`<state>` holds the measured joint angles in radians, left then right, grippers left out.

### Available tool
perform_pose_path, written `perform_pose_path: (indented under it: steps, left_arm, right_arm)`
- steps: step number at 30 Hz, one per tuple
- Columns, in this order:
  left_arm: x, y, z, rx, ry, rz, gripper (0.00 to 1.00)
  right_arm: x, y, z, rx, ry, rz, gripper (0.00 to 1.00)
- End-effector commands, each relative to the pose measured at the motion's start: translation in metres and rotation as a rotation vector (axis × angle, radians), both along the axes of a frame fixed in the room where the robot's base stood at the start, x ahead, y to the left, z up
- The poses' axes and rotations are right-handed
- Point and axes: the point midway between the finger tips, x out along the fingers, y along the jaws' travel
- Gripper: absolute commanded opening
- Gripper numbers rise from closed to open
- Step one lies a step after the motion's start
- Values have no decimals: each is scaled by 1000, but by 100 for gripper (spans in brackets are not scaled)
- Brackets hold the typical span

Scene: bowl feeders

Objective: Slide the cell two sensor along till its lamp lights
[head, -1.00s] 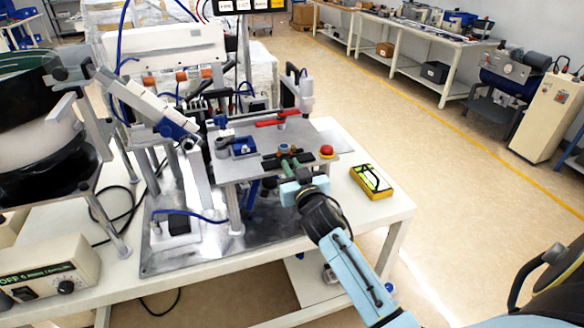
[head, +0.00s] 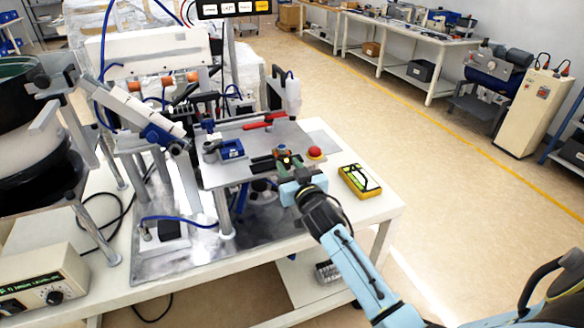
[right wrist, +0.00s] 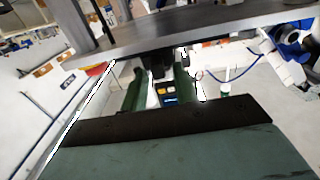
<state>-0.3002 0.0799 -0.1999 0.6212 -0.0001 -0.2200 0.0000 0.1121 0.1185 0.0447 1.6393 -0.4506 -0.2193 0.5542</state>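The cell two sensor (head: 282,151) is a small block with a dark body on the metal plate at the front of the station. A small yellow light glows on it in the head view. My right gripper (head: 285,166) reaches it from the front and below. In the right wrist view the sensor (right wrist: 168,92) shows as a dark body with a blue and orange patch, between the two green fingers of my right gripper (right wrist: 160,92). The fingers appear shut on it, though contact is partly hidden. My left gripper is not in view.
A blue part (head: 230,149) and a red lever (head: 264,121) are also on the plate (head: 222,176). A yellow meter (head: 360,181) lies on the white table (head: 385,208) to the right.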

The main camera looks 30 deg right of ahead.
Motion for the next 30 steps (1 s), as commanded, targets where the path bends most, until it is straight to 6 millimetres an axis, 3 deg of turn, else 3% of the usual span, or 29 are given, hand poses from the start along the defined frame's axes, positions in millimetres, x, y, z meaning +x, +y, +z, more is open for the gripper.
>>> perform_pose_path:
  steps: [10,14,30]
  left_arm:
    - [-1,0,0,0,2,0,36]
    - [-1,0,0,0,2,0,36]
    - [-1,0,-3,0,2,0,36]
  right_arm:
    - [-2,-1,0,0,0,-2,35]
    - [-12,0,-1,1,1,-2,35]
    - [-114,16,-1,1,1,-2,35]
